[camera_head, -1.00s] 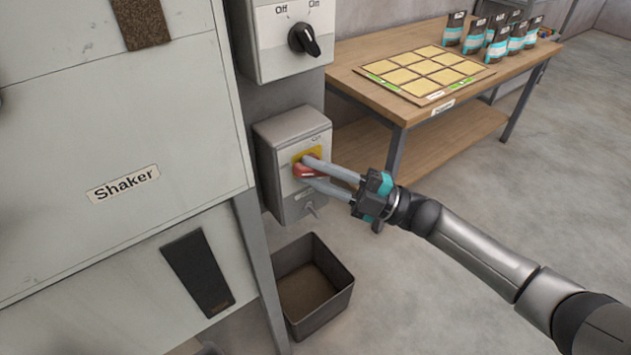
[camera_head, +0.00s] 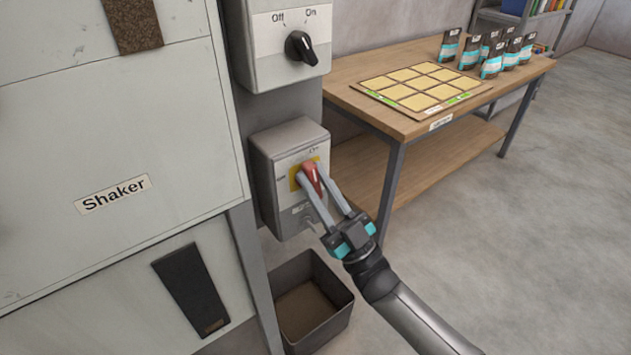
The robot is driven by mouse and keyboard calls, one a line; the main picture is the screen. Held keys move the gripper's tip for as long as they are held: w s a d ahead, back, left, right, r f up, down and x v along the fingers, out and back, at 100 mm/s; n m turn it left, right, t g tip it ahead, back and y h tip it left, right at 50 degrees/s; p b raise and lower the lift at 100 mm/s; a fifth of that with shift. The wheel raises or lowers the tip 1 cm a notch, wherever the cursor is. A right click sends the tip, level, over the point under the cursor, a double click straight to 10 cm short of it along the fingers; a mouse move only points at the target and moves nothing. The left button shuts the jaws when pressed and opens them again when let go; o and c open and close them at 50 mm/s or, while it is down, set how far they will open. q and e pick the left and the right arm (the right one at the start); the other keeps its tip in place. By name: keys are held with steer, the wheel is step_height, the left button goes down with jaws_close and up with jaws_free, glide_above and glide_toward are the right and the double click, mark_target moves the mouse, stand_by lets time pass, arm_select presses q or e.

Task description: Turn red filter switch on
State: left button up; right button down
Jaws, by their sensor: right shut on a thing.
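The red switch (camera_head: 310,174) sits on a yellow plate on the front of the lower grey switch box (camera_head: 272,152). Its red handle now stands close to upright, tilted a little to the left at the top. My right gripper (camera_head: 314,177) is shut on the red switch, with one grey finger on each side of it. The fingers hide part of the switch and its plate. Small markings around the plate are too small to read surely. My left gripper is not in view.
A black knob (camera_head: 301,47) marked Off and On is on the box above. The Shaker cabinet (camera_head: 60,130) fills the left. A dark open bin (camera_head: 345,308) stands below. A wooden table (camera_head: 350,72) with a mat and several bags is behind; floor at right is clear.

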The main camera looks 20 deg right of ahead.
steer(key=m+h, duration=0.2)
steer(key=m+t+h, duration=0.1)
steer(key=shift+w+f, duration=0.1)
steer(key=shift+f, duration=0.15)
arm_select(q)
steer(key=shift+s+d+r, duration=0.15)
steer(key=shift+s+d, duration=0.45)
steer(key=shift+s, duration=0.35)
arm_select(e)
steer(key=shift+f+m+t+h, duration=0.1)
steer(key=shift+m+t+h, duration=0.5)
steer(key=shift+m+h, duration=0.65)
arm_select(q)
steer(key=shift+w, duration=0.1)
arm_select(e)
steer(key=c, duration=0.7)
jaws_free()
steer(key=shift+w, duration=0.1)
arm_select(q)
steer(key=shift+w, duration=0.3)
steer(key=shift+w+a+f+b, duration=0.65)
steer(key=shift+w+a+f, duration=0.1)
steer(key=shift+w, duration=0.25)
arm_select(e)
steer(key=v, duration=1.2)
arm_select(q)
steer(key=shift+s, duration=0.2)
